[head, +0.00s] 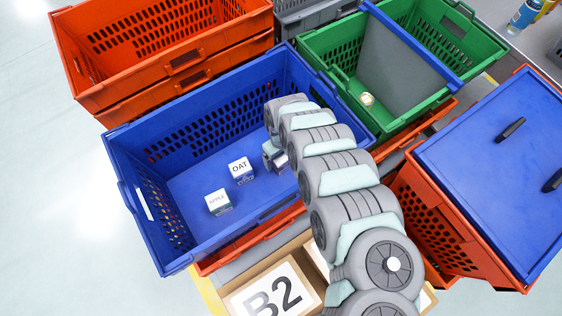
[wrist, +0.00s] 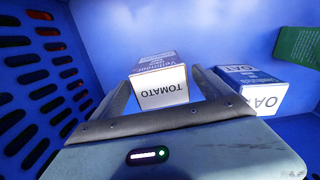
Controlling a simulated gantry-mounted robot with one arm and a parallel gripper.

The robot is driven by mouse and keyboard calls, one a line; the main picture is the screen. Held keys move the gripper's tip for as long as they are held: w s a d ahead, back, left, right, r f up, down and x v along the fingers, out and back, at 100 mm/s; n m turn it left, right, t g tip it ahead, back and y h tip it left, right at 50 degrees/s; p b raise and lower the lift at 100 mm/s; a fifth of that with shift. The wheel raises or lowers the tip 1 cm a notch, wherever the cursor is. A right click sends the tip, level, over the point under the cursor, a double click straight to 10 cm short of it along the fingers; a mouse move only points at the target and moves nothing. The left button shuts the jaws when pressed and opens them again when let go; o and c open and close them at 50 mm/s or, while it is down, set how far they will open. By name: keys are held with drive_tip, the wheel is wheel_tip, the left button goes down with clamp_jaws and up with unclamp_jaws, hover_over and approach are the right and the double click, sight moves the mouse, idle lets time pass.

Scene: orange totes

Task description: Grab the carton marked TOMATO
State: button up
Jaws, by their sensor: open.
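The TOMATO carton (wrist: 163,85) is white with a purple-blue side. In the wrist view it shows between the two fingers of my gripper (wrist: 160,78), with its label upside down. The fingers are spread, one on each side of it; I cannot tell whether either touches it. In the head view my arm mostly hides my gripper (head: 273,154), which is down in the blue tote (head: 185,110), and no TOMATO label can be read there.
The OAT carton (head: 241,169) stands left of my gripper, close to the right finger in the wrist view (wrist: 252,88). The APPLE carton (head: 218,202) is farther left. Perforated tote walls surround them. A green tote (head: 478,48) and a blue-lidded orange tote (head: 490,150) are to the right.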

wheel_tip(320, 180, down, 3)
drive_tip(key=shift+b, duration=0.45)
drive_tip(key=shift+r, duration=0.1)
drive_tip(key=c, duration=1.8)
